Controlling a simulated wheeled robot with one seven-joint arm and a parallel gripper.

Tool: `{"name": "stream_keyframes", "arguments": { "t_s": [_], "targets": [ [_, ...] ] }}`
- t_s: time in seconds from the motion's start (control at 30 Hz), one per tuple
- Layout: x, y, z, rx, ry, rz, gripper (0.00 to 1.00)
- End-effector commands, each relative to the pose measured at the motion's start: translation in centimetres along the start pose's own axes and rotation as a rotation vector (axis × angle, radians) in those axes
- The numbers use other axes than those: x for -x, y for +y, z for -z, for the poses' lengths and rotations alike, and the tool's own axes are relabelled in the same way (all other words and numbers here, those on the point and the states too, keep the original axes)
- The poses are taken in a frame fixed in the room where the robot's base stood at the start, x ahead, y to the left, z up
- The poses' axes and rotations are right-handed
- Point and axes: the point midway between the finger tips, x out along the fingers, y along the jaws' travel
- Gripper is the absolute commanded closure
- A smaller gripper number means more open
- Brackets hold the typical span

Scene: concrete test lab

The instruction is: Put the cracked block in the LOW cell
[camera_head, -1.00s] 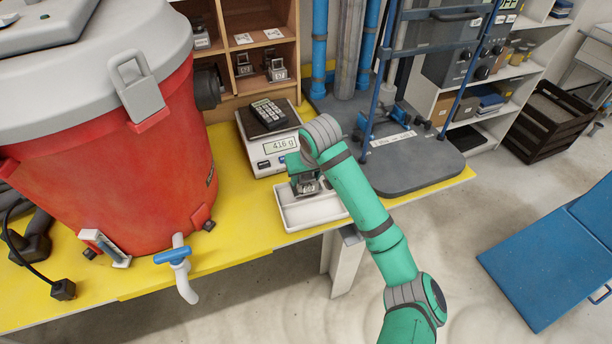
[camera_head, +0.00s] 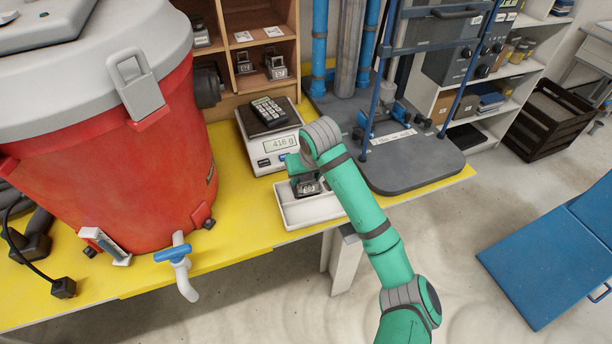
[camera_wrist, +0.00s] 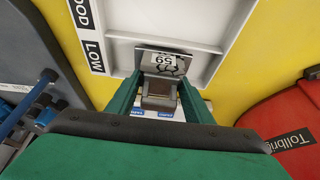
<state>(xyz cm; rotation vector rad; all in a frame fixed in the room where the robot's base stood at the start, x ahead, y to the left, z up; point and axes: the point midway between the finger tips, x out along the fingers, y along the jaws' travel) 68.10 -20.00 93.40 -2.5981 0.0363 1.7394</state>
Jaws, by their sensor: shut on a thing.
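My gripper (camera_wrist: 160,98) is shut on the cracked block (camera_wrist: 162,63), a metallic block with a white number label and dark crack-like lines. In the wrist view, its green fingers stand on either side of the block. The block also shows below my gripper in the head view (camera_head: 308,188). The white tray (camera_head: 318,212) lies under it on the yellow bench. In the wrist view, a divider (camera_wrist: 205,46) parts the tray's cells, and labels on its edge read LOW (camera_wrist: 94,57) and partly GOOD. The block is over the LOW side; whether it touches the floor I cannot tell.
A scale (camera_head: 277,150) reading 416 g, with a keypad-like device on it, stands behind the tray. A red drum (camera_head: 110,170) with a tap is at left. A grey-based stand (camera_head: 420,165) is at right. A wooden shelf (camera_head: 255,48) behind holds similar blocks.

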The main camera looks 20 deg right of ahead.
Motion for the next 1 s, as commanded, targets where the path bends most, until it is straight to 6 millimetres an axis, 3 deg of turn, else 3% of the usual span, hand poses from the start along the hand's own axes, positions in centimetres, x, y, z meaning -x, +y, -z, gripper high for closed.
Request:
{"name": "stream_keyframes", "arguments": {
  "t_s": [1.0],
  "targets": [
    [-1.3,0.0,-0.5,0.0,0.002,0.0,0.98]
  ]
}}
